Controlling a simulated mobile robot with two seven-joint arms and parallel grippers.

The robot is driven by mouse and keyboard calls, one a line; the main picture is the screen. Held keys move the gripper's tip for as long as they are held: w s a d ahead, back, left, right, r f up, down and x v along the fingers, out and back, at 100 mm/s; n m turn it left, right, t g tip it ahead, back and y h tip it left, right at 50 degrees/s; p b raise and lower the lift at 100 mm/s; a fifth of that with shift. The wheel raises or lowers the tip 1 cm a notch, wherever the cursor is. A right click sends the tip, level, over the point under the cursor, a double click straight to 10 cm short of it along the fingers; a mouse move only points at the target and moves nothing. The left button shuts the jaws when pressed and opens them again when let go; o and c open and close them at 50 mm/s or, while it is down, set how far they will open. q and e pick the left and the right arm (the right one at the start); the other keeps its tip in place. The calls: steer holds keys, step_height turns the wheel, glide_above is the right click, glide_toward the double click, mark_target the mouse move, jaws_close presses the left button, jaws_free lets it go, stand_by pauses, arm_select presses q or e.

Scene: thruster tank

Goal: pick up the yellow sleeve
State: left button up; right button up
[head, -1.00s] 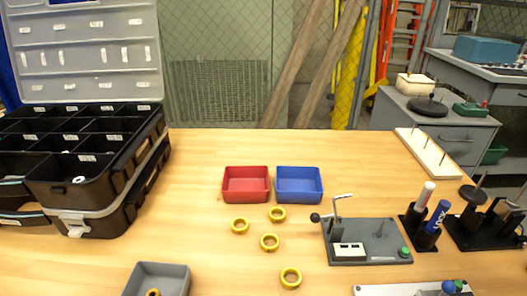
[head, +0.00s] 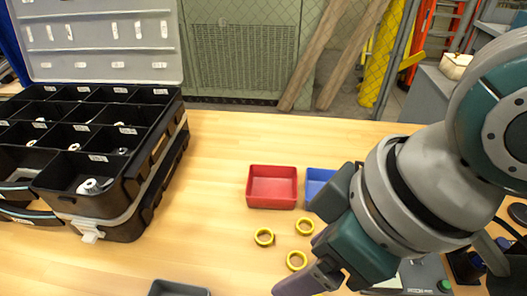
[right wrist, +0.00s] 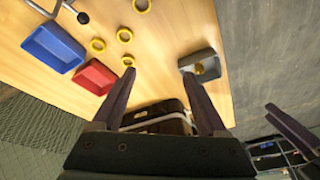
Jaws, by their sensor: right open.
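Yellow sleeves lie on the wooden table in the head view, one on the left (head: 264,237), one further back (head: 305,226) and one nearer (head: 297,261). My right gripper (head: 310,279) is beside the nearest visible sleeve, apparently above the table. Its fingers are spread and empty in the right wrist view (right wrist: 157,77). Dark finger-like parts (right wrist: 290,125) at the right there look like my left gripper; their opening is unclear.
A red bin (head: 272,187) and a blue bin (head: 318,183) stand behind the sleeves. The grey bin's rim (head: 178,288) shows at the front. A large black organizer case (head: 110,222) fills the left. My right arm hides much of the table's right side.

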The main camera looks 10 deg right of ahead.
steer(key=w+f+n+b, duration=0.2)
steer(key=w+f+b, duration=0.2)
steer(key=f, duration=0.1)
steer(key=g+h+b, duration=0.1)
steer(key=h+b, duration=0.1)
steer(key=b, duration=0.2)
glide_above(296, 263)
steer(key=f, duration=0.3)
steer(key=s+f, duration=0.1)
steer(key=f, duration=0.1)
steer(key=shift+d+f, duration=0.1)
steer(key=shift+f, duration=0.25)
steer(key=f, duration=0.1)
steer(key=f+b, duration=0.1)
steer(key=f, duration=0.3)
steer(key=shift+w, duration=0.3)
arm_select(q)
step_height(296, 263, down, 11)
arm_select(e)
steer(key=shift+r, duration=0.1)
jaws_close()
